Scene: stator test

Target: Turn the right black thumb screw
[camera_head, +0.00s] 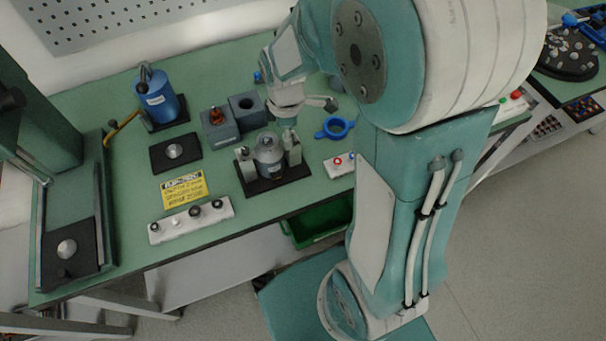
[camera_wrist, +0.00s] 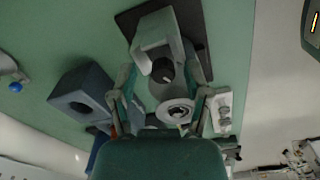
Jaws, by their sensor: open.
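The stator fixture is a grey cylinder (camera_head: 268,158) between two pale clamp blocks on a black base plate (camera_head: 271,186). In the wrist view, the right clamp block (camera_wrist: 152,30) carries the right black thumb screw (camera_wrist: 163,70), and the cylinder's round top (camera_wrist: 176,112) shows just below it. My gripper (camera_wrist: 166,78) is open, with one finger on each side of the thumb screw and a gap visible to both. In the head view, my gripper hangs above the right block (camera_head: 292,148), and the right screw cannot be made out there. The left block (camera_head: 245,166) stands clear.
Grey blocks (camera_head: 219,128) stand behind the fixture, one with a hole (camera_wrist: 80,104). A blue two-handled ring (camera_head: 335,128) and a white button box (camera_head: 339,165) lie to the right. A white knob strip (camera_head: 191,221) and yellow sign (camera_head: 184,190) are front left.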

